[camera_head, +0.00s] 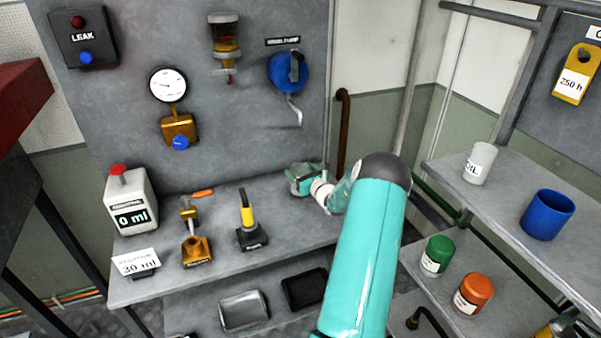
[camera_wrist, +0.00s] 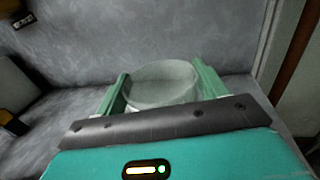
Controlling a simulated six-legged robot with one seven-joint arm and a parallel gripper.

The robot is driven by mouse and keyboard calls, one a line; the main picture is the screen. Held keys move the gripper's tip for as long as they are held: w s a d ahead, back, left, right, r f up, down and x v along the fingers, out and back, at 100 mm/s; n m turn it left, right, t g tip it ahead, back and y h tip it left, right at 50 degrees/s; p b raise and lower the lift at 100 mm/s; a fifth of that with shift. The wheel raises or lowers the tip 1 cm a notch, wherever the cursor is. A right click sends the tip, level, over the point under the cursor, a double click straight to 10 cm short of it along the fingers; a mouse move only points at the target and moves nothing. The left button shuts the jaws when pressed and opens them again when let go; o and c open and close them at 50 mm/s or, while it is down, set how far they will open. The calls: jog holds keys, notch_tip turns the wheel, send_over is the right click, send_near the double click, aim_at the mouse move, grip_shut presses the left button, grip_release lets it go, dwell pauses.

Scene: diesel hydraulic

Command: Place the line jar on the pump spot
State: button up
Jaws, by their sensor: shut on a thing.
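My gripper (camera_wrist: 162,92) is shut on a clear, round glass jar (camera_wrist: 160,82), with one green finger on each side of it. In the head view the jar (camera_head: 301,178) shows at the end of my teal arm, over the right end of the grey bench (camera_head: 160,284) by the back panel. My gripper (camera_head: 303,181) partly covers it there. I cannot tell whether the jar's base touches the bench. The blue hand pump (camera_head: 288,72) is on the panel above, with a bent spout pointing down. No marked spot shows under the jar.
On the bench stand a 0 ml counter box (camera_head: 131,203), a 30 ml card (camera_head: 136,263), a brass fitting (camera_head: 195,247) and a yellow-handled tool (camera_head: 248,222). The right shelf holds a white cup (camera_head: 479,163) and a blue cup (camera_head: 547,214). Green (camera_head: 437,255) and orange (camera_head: 473,293) jars stand lower.

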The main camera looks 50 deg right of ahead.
jog(key=shift+f, duration=0.15)
jog(key=shift+f, duration=0.1)
jog(key=o, duration=1.4)
jog(key=shift+c, duration=0.2)
jog(key=v, duration=1.2)
